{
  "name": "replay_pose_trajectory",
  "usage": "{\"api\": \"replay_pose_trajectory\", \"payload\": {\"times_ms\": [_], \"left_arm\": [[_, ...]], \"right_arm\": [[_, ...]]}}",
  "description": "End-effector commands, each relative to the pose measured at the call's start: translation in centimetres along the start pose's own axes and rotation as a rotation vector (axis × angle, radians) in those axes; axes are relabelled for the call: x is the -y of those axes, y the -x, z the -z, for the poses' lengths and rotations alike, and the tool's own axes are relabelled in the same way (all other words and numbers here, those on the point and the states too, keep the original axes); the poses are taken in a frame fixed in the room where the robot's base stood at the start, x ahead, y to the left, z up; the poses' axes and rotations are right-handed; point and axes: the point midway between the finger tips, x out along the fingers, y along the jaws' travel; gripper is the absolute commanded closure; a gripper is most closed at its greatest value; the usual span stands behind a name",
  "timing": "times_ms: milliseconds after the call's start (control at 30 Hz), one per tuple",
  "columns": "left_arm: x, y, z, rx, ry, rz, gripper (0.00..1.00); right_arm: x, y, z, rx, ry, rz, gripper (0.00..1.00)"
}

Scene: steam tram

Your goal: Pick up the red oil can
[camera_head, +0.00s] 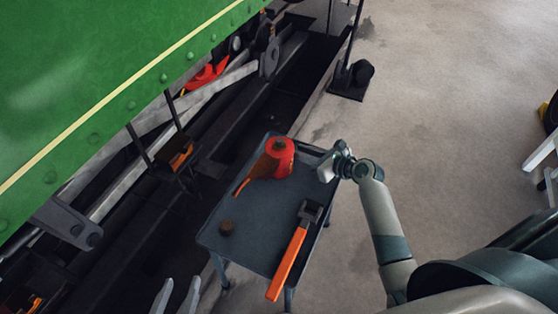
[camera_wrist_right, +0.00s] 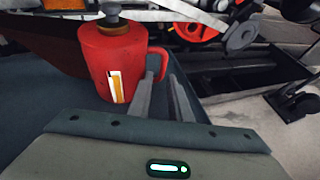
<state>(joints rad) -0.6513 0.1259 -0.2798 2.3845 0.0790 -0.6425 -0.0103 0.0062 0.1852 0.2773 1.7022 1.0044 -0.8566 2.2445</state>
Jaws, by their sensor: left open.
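The red oil can (camera_head: 278,158) stands upright on a grey-blue table (camera_head: 258,252); its dark cap and a white-yellow label show in the right wrist view (camera_wrist_right: 115,62). Its handle (camera_wrist_right: 158,56) points toward my right gripper. My right gripper (camera_head: 325,168) is at the can's right side. In the right wrist view its two fingers (camera_wrist_right: 164,72) are apart, with tips at the handle; whether they touch it I cannot tell. My left gripper (camera_head: 176,292) is open and empty at the bottom edge of the head view, left of the table.
Open concrete floor (camera_head: 450,80) lies to the right.

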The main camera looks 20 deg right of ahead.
Motion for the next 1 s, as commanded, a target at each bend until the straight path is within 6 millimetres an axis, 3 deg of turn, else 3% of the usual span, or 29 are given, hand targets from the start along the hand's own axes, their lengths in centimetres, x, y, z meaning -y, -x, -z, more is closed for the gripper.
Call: {"api": "replay_pose_trajectory", "payload": {"times_ms": [600,1000], "left_arm": [[-1.8,0.3,5.4,-0.312,-0.030,-0.031,0.57],[-1.9,0.4,5.8,-0.330,-0.032,-0.033,0.57]], "right_arm": [[0.3,-4.8,-0.7,0.001,0.000,0.000,0.82],[0.3,-5.0,-0.7,0.000,0.000,0.000,0.82]]}}
